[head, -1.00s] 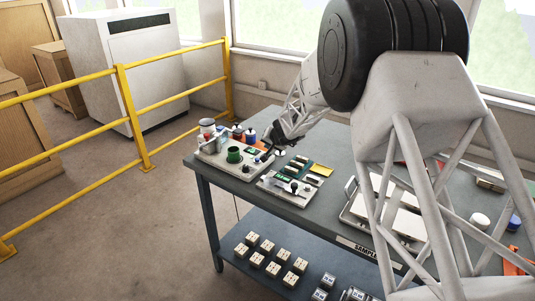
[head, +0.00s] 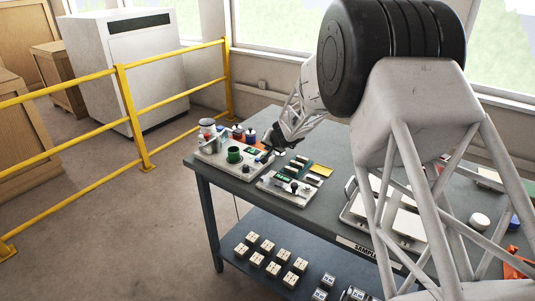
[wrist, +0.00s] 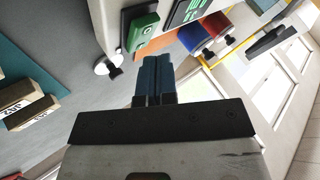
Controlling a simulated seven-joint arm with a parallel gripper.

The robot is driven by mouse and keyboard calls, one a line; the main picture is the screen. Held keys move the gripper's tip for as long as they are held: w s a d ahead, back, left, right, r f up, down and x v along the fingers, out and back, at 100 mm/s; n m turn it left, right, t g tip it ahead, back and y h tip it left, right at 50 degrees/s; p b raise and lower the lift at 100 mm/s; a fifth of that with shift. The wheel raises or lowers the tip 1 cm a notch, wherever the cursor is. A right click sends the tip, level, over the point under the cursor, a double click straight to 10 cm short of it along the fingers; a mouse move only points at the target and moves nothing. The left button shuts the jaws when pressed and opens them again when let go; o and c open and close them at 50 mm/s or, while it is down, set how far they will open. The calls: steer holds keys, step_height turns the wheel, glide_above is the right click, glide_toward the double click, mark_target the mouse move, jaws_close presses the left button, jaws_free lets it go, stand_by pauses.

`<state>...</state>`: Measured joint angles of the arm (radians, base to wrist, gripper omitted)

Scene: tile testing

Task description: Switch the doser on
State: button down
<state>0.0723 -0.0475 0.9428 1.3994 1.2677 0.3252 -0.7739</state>
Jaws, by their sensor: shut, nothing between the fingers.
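The unit I take for the doser (head: 213,155) is a pale flat-topped device at the left end of the table. My gripper (head: 267,149) is at the doser's right side. In the wrist view its blue fingers (wrist: 153,62) are shut and empty.
A second pale board (head: 290,188) with green parts stands right of the doser. Red and blue containers (head: 244,134) stand behind it. Pale blocks (head: 267,245) lie on the lower shelf. A yellow railing (head: 125,95) runs left of the table.

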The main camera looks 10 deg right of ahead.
steer(key=shift+r, duration=0.5)
stand_by(0.6)
steer(key=shift+r, duration=2.4)
steer(key=s+a+r+n+g, duration=0.1)
steer(key=s+r, duration=0.4)
steer(key=s, duration=0.5)
steer(key=s+a+r+n+g, duration=0.1)
steer(key=s+a+r, duration=0.1)
steer(key=s+r, duration=0.55)
steer(key=s+a+r+n+g, duration=0.15)
steer(key=s+r, duration=0.25)
steer(key=s, duration=0.7)
steer(key=s+d+f+g+h, duration=0.1)
steer(key=s+d, duration=0.1)
steer(key=s, duration=1.3)
steer(key=s+d+n+g+h, duration=0.1)
steer(key=s+h, duration=0.1)
steer(key=s, duration=1.4)
steer(key=shift+s+d+f, duration=0.2)
steer(key=shift+d+f, duration=0.2)
